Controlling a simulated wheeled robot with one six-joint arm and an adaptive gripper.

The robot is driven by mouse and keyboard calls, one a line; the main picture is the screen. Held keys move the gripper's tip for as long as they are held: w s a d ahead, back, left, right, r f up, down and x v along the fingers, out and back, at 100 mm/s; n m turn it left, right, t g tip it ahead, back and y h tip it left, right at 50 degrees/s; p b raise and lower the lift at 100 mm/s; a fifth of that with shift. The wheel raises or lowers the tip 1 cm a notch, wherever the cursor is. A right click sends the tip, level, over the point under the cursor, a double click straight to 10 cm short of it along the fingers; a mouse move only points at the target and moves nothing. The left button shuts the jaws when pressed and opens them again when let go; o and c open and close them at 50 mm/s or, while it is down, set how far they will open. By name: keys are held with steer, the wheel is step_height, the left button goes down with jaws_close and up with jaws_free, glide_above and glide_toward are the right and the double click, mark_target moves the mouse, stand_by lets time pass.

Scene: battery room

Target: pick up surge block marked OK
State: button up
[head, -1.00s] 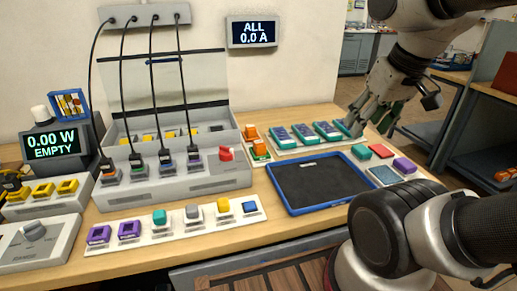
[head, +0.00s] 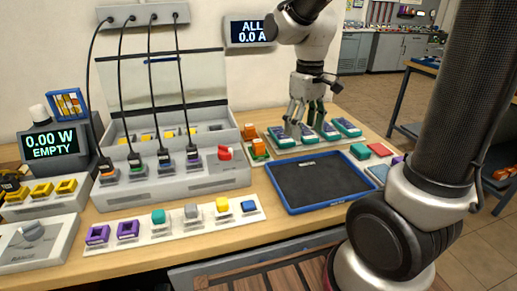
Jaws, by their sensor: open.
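A row of several teal-and-blue blocks with pale labels lies on a light tray (head: 272,151) at the back right of the bench. They may be the surge blocks, but I cannot read an OK mark on any of them. The leftmost block (head: 279,140) and the rightmost block (head: 347,127) show clearly. My gripper (head: 299,131) is open and points down over the left half of this row, partly hiding the blocks there. I cannot tell whether its fingers touch one.
A blue-rimmed dark tray (head: 274,188) lies in front of the row. Orange blocks (head: 253,146) stand left of it; green, red and purple pieces lie right. A grey tester (head: 175,181) with cables and a red knob (head: 225,153) stands left. A strip of coloured blocks (head: 175,228) lies in front.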

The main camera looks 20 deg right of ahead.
mark_target(258, 142)
steer(key=w+a+f+n, duration=0.2)
steer(key=w+n, duration=0.1)
steer(key=w, duration=0.1)
steer(key=w+a+f+n, duration=0.2)
steer(key=w+a+f, duration=0.1)
steer(key=w, duration=0.2)
steer(key=w+a+f+n, duration=0.2)
steer(key=w+n, duration=0.1)
steer(key=w, duration=0.2)
steer(key=shift+a+f+n+g, duration=0.25)
steer(key=shift+f+n+g, duration=0.05)
steer(key=w+r+n, duration=0.1)
steer(key=w+n, duration=0.1)
steer(key=n, duration=0.1)
steer(key=shift+w+a+r+t, duration=0.25)
steer(key=shift+a+r+t, duration=0.05)
steer(key=shift+r+t, duration=0.1)
steer(key=shift+n, duration=0.5)
steer(key=shift+f+n, duration=0.1)
steer(key=shift+n, duration=0.2)
steer(key=shift+f, duration=0.3)
steer(key=f, duration=0.7)
steer(key=shift+s+d, duration=0.15)
steer(key=shift+s, duration=0.05)
steer(key=c, duration=1.1)
